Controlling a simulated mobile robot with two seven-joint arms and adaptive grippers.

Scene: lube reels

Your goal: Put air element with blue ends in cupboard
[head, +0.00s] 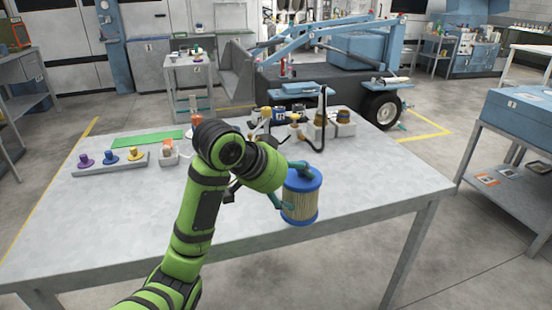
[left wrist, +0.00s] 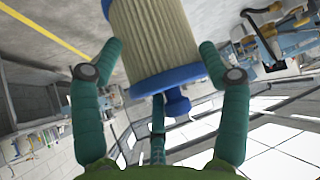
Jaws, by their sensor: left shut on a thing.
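The air element (head: 300,197) has a pleated cream body and blue ends. My left gripper (head: 293,180) is shut on it, with teal fingers on its sides, and it appears over the front right part of the table. In the left wrist view the air element (left wrist: 155,35) sits between the fingers, with a blue end and knob towards the palm; its far end is cut off. My right gripper is not in view. I cannot tell which cabinet is the task's cupboard; a closed grey cabinet (head: 148,62) stands at the back left.
The grey table (head: 375,185) holds a tray with purple, blue and yellow pieces (head: 110,159), a green mat (head: 147,140) and a cluster of fittings (head: 290,115) at the back. A blue case (head: 520,113) sits on a bench at the right. The table's right front is clear.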

